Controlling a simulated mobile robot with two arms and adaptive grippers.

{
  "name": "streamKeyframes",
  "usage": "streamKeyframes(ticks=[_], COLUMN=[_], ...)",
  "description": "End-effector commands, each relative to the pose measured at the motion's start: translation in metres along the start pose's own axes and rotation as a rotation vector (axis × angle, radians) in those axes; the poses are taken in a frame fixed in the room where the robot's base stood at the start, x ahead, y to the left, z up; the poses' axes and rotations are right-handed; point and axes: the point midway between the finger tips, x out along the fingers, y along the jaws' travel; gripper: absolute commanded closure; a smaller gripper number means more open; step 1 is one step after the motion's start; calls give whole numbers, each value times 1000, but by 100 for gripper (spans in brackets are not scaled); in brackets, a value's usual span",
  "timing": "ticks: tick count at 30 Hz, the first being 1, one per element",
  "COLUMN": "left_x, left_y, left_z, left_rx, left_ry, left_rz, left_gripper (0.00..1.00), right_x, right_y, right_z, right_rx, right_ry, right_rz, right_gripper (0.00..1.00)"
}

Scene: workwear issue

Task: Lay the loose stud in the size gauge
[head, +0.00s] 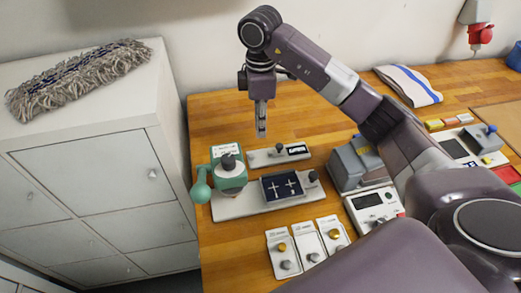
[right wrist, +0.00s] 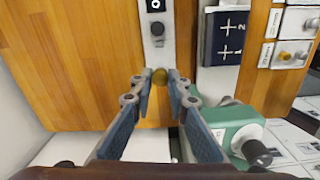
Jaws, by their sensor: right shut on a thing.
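My right gripper (head: 262,133) hangs pointing down above the back left of the wooden table. In the right wrist view its fingers (right wrist: 160,80) are closed on a small brass-coloured round stud (right wrist: 160,76), held between the tips. A narrow white plate (head: 260,160) with a round knob and a black marked window, seemingly the size gauge, lies in front of and below the gripper. It also shows in the right wrist view (right wrist: 158,55), just beyond the stud, which looks apart from it. My left gripper is in neither view.
A green press (head: 228,175) and a dark blue tray with two crosses (head: 270,194) stand on a white base (head: 235,209). Several cards with studs (head: 308,246) lie nearer the front. A grey device (head: 350,165) stands right; a white cabinet (head: 95,165) stands left.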

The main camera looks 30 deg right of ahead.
Motion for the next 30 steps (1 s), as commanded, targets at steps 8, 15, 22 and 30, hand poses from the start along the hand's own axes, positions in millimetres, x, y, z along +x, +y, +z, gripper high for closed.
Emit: streamKeyframes(ticks=[8,15,22,30], left_x=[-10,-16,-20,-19], left_y=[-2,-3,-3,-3], left_z=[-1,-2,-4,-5], left_rx=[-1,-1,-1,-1], left_ry=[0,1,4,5], left_rz=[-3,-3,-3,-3], left_gripper=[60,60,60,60], right_x=[51,77,100,101], right_y=[0,-2,0,0], right_z=[0,0,0,0], right_rx=[0,-1,-2,-2], right_ry=[-1,-2,0,0], right_rz=[-2,-5,0,0], right_gripper=[95,95,95,95])
